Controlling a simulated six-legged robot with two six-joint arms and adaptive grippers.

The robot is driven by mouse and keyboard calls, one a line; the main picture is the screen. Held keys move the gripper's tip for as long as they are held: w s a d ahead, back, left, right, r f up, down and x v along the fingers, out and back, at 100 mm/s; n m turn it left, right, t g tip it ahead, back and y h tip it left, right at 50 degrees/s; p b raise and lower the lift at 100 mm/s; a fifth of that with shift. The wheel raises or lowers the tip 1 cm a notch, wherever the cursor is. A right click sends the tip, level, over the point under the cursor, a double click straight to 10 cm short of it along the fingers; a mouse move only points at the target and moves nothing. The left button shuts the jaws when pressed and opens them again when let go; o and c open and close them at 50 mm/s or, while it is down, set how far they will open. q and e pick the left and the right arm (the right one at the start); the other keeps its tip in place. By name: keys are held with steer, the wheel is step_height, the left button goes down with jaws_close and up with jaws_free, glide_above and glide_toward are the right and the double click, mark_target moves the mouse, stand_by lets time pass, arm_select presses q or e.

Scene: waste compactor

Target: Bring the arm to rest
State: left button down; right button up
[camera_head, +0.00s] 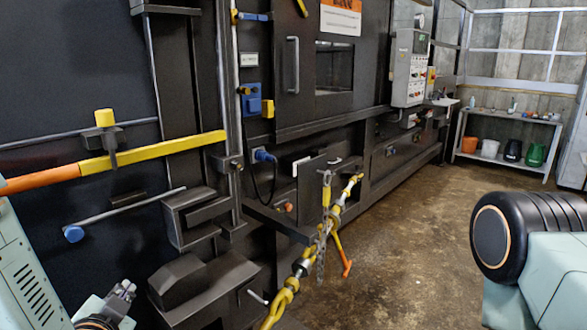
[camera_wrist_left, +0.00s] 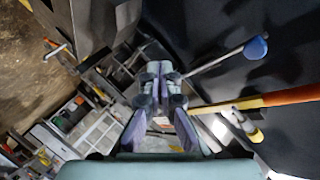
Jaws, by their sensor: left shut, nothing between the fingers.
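My left gripper (camera_head: 122,292) shows at the lower left of the head view, low in front of the dark compactor wall. In the left wrist view my left gripper (camera_wrist_left: 160,70) has its fingers together with nothing between them. It is apart from the yellow and orange bar (camera_head: 150,152) and from the rod with a blue knob (camera_head: 75,234). In the left wrist view the blue knob (camera_wrist_left: 256,47) is to the right of the fingers, with the bar (camera_wrist_left: 265,100) below it. My right gripper is not in view; only part of an arm shows at the right.
Dark metal brackets (camera_head: 190,280) stand close to the right of my left gripper. A yellow ratchet chain assembly (camera_head: 325,215) hangs at the centre. A control box (camera_head: 410,68) is on the wall. A shelf with buckets (camera_head: 508,140) stands at the back. Brown floor (camera_head: 420,210) is open.

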arm_select(q)
steer(key=s+d+f+n+g+h+b, duration=0.1)
steer(key=s+d+f+n+g+b, duration=0.15)
steer(key=s+f, duration=0.5)
steer(key=s+d+f+n+g+h+b, duration=0.15)
steer(key=s+f+g, duration=0.25)
steer(key=f, duration=0.7)
steer(key=s+d+f+n+g+h+b, duration=0.2)
steer(key=s+d+f+n+g, duration=0.15)
steer(key=s+f, duration=0.4)
steer(key=s+d+f+m+g+b, duration=0.1)
steer(key=s+f+g+b, duration=0.3)
steer(key=s+f, duration=0.6)
steer(key=shift+s+f, duration=0.35)
steer(key=shift+s, duration=0.2)
steer(key=shift+m+y, duration=0.25)
